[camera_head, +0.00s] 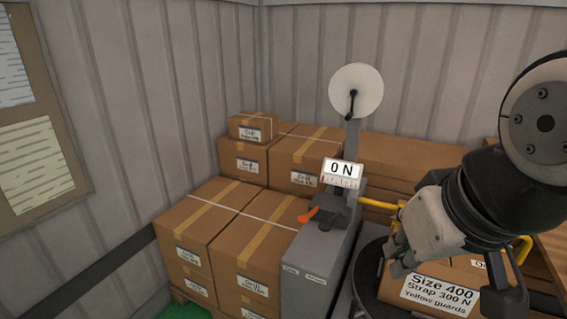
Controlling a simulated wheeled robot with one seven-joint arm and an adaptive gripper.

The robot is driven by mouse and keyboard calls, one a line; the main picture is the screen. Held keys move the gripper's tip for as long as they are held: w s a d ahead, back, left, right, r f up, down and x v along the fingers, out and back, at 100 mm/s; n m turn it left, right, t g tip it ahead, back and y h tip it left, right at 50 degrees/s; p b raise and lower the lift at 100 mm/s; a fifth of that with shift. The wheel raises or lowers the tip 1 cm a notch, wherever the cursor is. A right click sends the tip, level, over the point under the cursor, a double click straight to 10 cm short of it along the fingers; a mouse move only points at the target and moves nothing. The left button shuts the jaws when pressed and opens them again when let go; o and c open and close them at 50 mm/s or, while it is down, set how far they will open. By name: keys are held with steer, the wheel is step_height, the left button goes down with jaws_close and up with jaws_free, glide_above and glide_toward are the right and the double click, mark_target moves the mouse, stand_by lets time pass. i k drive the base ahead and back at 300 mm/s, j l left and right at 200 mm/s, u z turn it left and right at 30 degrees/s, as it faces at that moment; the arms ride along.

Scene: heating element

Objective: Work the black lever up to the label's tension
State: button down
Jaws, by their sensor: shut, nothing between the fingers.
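A grey strapping machine (308,267) stands mid-picture, with a display (341,173) reading "0 N". An orange lever (308,215) sticks out to the left below the display, next to a dark tensioner body (338,212). I cannot clearly make out a separate black lever there; my arm or the machine may hide it. A carton at the right carries a label (440,293) reading "Size 400, Strap 300 N, Yellow guards". My gripper (400,264) is shut and empty, in front of this carton and to the right of the machine, apart from the orange lever.
A white reel (356,91) with a small black part at its hub tops the machine's post. Strapped cartons (207,222) are stacked at the left, more behind. Yellow guards (379,204) show at the labelled carton. A notice board (33,125) hangs on the left wall.

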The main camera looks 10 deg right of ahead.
mark_target(324, 226)
steer(key=i+j+u, duration=0.25)
steer(key=i, duration=0.2)
steer(key=i+j+u, duration=0.1)
steer(key=i+u, duration=0.15)
steer(key=i, duration=0.2)
